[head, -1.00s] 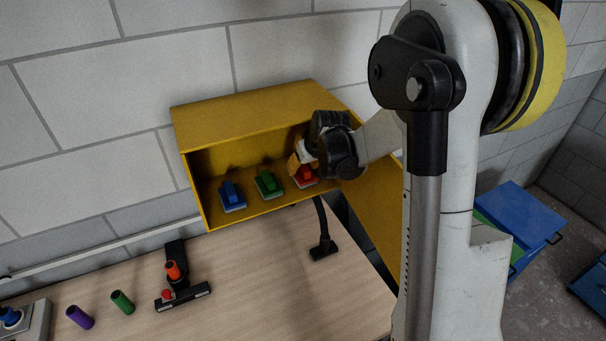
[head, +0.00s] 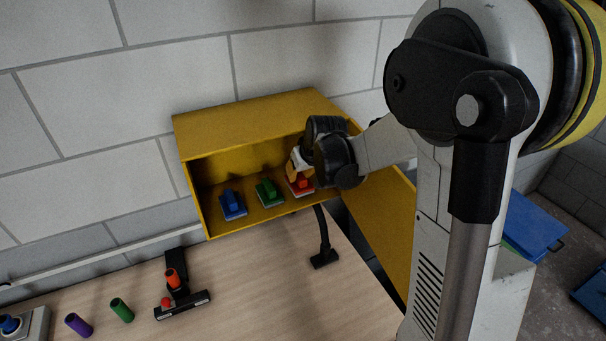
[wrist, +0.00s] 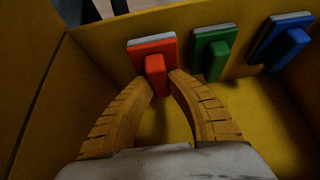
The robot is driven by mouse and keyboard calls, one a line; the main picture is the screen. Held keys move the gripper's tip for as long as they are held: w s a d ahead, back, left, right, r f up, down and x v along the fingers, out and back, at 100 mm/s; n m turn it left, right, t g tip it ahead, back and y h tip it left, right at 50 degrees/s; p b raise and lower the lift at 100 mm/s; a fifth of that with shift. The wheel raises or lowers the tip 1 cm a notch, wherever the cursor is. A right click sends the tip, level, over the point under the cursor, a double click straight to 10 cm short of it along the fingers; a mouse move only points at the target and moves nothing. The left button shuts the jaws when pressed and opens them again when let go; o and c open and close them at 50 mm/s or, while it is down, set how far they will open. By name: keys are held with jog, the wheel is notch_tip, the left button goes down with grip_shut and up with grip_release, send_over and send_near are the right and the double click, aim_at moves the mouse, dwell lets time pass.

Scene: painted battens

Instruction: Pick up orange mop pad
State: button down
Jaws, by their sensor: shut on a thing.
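The orange mop pad (head: 300,187) is the rightmost pad in the yellow cabinet (head: 250,221). It is a flat orange-red block with a pale underside and a raised handle. In the wrist view the orange pad (wrist: 148,47) is at the upper middle. My gripper (wrist: 160,82) has its two yellow fingers shut on the pad's handle. In the head view my gripper (head: 296,172) reaches into the cabinet from the right and partly hides the pad. I cannot tell whether the pad is raised off the cabinet floor.
A green pad (head: 268,191) and a blue pad (head: 232,204) stand left of the orange one. The cabinet door (head: 380,222) is open at the right. On the bench are a black floor tool (head: 184,304), a green cylinder (head: 121,309) and a purple cylinder (head: 78,324).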

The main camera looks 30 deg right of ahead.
jog(key=s+a+r, duration=0.5)
jog(key=s+a, duration=0.2)
jog(key=a, duration=0.1)
jog(key=shift+a+r+p, duration=0.2)
jog(key=shift+r+p, duration=0.1)
jog(key=shift+r, duration=0.05)
jog(key=shift+f, duration=0.1)
